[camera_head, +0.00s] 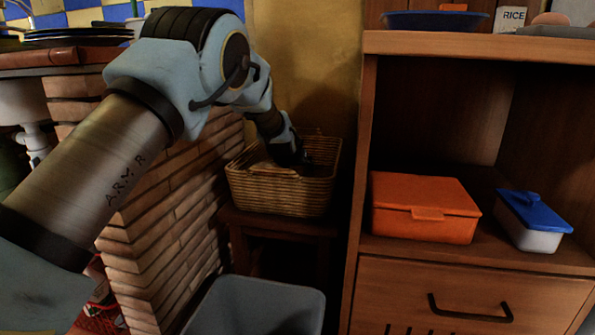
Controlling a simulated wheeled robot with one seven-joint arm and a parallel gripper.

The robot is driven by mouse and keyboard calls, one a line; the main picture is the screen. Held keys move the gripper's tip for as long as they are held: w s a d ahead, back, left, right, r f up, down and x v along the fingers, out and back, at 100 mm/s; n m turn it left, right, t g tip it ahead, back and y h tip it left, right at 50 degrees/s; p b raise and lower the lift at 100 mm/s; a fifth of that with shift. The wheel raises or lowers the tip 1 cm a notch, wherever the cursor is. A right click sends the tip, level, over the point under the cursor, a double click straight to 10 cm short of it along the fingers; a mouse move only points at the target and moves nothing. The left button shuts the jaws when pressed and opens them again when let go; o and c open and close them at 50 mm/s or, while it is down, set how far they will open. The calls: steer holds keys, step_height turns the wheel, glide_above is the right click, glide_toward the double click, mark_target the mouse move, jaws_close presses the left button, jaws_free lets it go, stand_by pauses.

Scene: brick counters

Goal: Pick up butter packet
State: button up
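My arm reaches from the lower left over the brick counter and down to a wicker basket (283,196). My gripper (297,160) is small and dark at the basket's mouth, partly inside it. Its fingers do not show clearly, so I cannot tell whether they are open or shut, or on anything. I cannot make out a butter packet; the inside of the basket is mostly hidden by its rim and my gripper.
The basket stands on a dark wooden stool (276,228) between the brick counter (165,215) and a wooden cabinet (470,252). An orange box (425,208) and a blue-lidded container (533,220) sit on the cabinet shelf. A grey bin (255,306) stands in front.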

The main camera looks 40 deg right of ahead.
jaws_close()
stand_by(0.6)
steer(key=shift+r, duration=0.1)
